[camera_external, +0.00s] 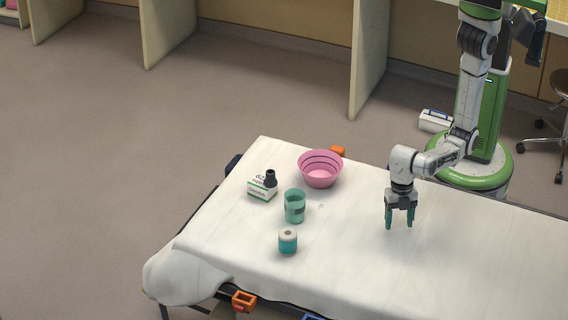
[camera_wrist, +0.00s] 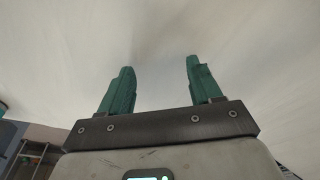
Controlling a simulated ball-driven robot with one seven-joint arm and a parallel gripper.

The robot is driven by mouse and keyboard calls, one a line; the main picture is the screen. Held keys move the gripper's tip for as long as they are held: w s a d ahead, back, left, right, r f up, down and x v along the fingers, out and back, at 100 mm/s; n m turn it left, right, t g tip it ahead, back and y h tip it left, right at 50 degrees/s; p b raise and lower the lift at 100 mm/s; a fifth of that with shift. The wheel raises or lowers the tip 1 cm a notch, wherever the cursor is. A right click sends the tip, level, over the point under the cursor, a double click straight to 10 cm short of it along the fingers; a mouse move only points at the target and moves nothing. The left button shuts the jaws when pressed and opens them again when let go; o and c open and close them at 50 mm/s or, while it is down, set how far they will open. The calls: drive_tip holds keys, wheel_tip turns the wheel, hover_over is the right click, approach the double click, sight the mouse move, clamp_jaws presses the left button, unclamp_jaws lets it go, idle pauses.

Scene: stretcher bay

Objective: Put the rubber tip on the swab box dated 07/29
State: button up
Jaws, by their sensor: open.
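A small white and green swab box (camera_external: 259,194) lies on the white-sheeted stretcher (camera_external: 340,260). Its printed date is too small to read in full. A black rubber tip (camera_external: 270,179) stands upright on top of the box, toward its right end. My gripper (camera_external: 400,222) is open and empty, pointing down over the sheet, well to the right of the box. In the wrist view my two green fingers (camera_wrist: 155,88) are apart with only white sheet beyond them.
A pink ringed bowl (camera_external: 320,174), a green cup (camera_external: 294,212) with a dark band and a teal and white roll-like container (camera_external: 288,245) stand between the box and my gripper. The sheet around my gripper is clear. Orange clamps (camera_external: 243,301) sit at the stretcher's edge.

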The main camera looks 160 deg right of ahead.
drive_tip(key=s+a+m, duration=0.1)
drive_tip(key=s, duration=0.1)
drive_tip(key=s+a+m, duration=0.1)
drive_tip(key=s, duration=0.1)
drive_tip(key=s+a, duration=0.1)
drive_tip(key=s, duration=0.1)
drive_tip(key=shift+s+f+m, duration=0.15)
drive_tip(key=shift+f+m, duration=0.25)
drive_tip(key=s+m, duration=0.1)
drive_tip(key=s, duration=0.1)
drive_tip(key=s+m, duration=0.1)
drive_tip(key=s, duration=0.2)
drive_tip(key=s+r+m+h, duration=0.1)
drive_tip(key=s, duration=0.1)
drive_tip(key=shift+s+a+m+g, duration=0.15)
drive_tip(key=shift+s+m+g, duration=0.2)
drive_tip(key=shift+m+g, duration=0.05)
drive_tip(key=shift+s+r, duration=0.2)
drive_tip(key=shift+s, duration=0.15)
